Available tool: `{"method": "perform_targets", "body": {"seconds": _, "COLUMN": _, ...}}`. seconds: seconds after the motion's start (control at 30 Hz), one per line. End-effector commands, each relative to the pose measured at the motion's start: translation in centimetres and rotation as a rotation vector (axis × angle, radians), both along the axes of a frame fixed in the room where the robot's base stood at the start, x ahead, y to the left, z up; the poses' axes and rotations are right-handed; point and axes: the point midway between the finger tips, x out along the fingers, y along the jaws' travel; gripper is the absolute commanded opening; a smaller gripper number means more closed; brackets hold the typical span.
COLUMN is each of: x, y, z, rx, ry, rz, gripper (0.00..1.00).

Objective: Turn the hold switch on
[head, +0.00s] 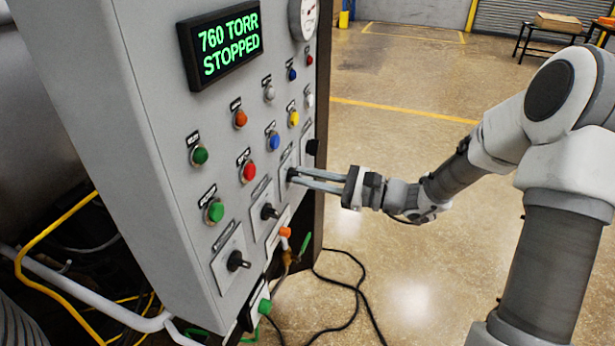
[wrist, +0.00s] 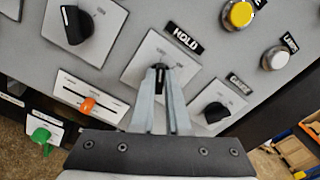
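The hold switch is a black rotary knob (wrist: 160,72) on a light square plate (wrist: 140,57), beside a black "HOLD" label (wrist: 185,38) in the wrist view. My gripper (wrist: 160,79) has its two fingers on either side of this knob, and the knob fills the gap at the fingertips. The fingers hide much of the knob, so its exact angle is hard to read. In the head view my gripper (head: 292,177) reaches the panel from the right, with its tips at the knob.
The grey panel (head: 160,120) carries several buttons and a display (head: 220,42) reading "760 TORR STOPPED". Other black knobs flank the switch, one at left (wrist: 75,25) and one at right (wrist: 214,112). An orange slider (wrist: 88,104) sits below left. Open floor lies right of the panel.

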Motion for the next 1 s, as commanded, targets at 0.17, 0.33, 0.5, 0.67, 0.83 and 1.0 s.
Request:
{"method": "perform_targets", "body": {"seconds": 0.17, "x": -0.01, "y": -0.02, "z": -0.01, "rx": 0.0, "ry": 0.0, "rz": 0.0, "gripper": 0.0}}
{"method": "perform_targets", "body": {"seconds": 0.33, "x": -0.01, "y": -0.03, "z": 0.04, "rx": 0.002, "ry": 0.005, "rz": 0.0, "gripper": 0.0}}
{"method": "perform_targets", "body": {"seconds": 0.5, "x": 0.0, "y": -0.03, "z": 0.19, "rx": 0.015, "ry": 0.042, "rz": 0.0, "gripper": 0.0}}
{"method": "perform_targets", "body": {"seconds": 0.67, "x": 0.05, "y": -0.05, "z": 0.42, "rx": 0.044, "ry": 0.121, "rz": 0.0, "gripper": 0.0}}
{"method": "perform_targets", "body": {"seconds": 0.83, "x": 0.13, "y": -0.09, "z": 0.62, "rx": 0.09, "ry": 0.249, "rz": 0.0, "gripper": 0.0}}
{"method": "perform_targets", "body": {"seconds": 1.0, "x": 0.2, "y": -0.15, "z": 0.63, "rx": 0.144, "ry": 0.401, "rz": -0.001, "gripper": 0.0}}
